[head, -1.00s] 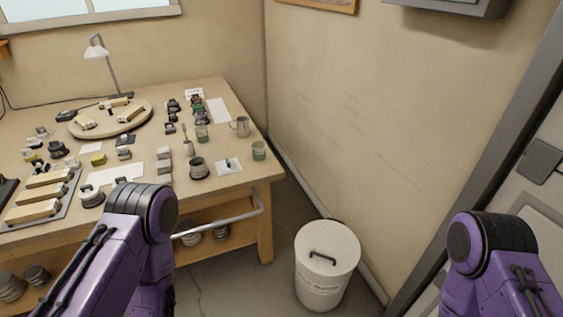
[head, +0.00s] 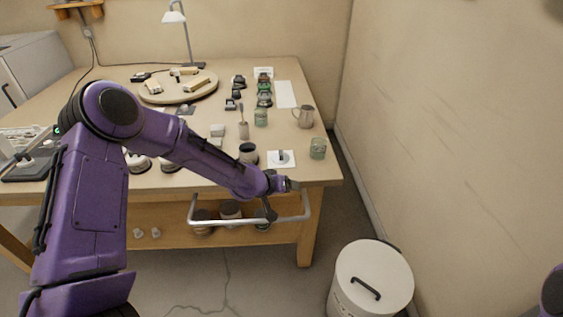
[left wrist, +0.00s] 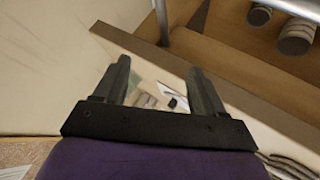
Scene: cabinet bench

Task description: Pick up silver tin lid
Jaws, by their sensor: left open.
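A small round lid-like disc with a dark upright knob (head: 281,157) lies on a white square card near the table's front right corner. It looks like the silver tin lid, though its metal is hard to make out. In the left wrist view, a small dark piece (left wrist: 172,102), probably its knob, shows between the fingers beside white card. My left gripper (head: 287,186) is at the table's front edge, just short of the card. Its two fingers (left wrist: 160,72) are apart with nothing held. My right gripper is out of view.
A rail (head: 225,221) runs below the table edge. A white bin (head: 372,280) stands on the floor.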

